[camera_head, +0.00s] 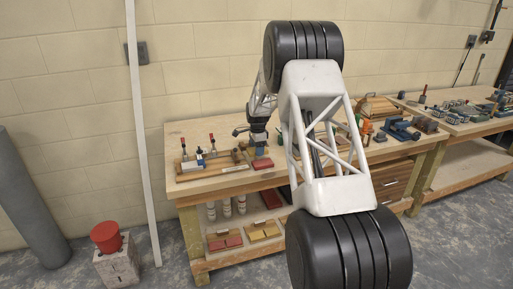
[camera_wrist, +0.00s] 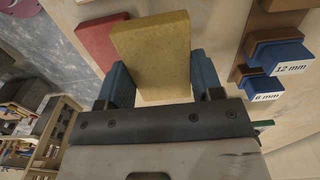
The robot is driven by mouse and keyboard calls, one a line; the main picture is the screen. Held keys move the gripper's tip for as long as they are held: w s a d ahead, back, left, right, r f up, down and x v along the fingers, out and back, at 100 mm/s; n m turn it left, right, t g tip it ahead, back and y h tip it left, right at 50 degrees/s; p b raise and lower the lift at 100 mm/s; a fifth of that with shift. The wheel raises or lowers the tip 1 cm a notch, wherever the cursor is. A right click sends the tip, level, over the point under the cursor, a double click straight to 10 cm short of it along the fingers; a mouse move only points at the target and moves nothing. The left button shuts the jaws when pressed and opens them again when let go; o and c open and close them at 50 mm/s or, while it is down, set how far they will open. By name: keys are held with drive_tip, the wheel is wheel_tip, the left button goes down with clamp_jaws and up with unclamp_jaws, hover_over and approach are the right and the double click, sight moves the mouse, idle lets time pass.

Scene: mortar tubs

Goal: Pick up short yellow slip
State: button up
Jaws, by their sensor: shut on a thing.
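The yellow slip (camera_wrist: 152,52), a flat rectangular block, stands between the two blue fingers of my gripper (camera_wrist: 160,78) in the wrist view. My gripper is shut on it, and the slip extends well beyond the fingertips. In the head view my gripper (camera_head: 259,148) is over the front part of the workbench, close to a red block (camera_head: 262,163). I cannot make out the yellow slip clearly there. In the wrist view a red slip (camera_wrist: 97,42) lies behind and left of the yellow one, partly covered by it.
Blue blocks marked 12 mm (camera_wrist: 283,56) and 6 mm (camera_wrist: 262,87) sit on a wooden holder at the right. The workbench (camera_head: 215,186) carries clamps and a wooden fixture left of my gripper. A red tub (camera_head: 105,236) stands on a block on the floor.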

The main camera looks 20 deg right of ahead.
drive_tip(key=s+a+r, duration=0.1)
drive_tip(key=s+a, duration=0.1)
drive_tip(key=s, duration=1)
drive_tip(key=shift+r, duration=0.1)
drive_tip(key=shift+a, duration=0.15)
idle(0.4)
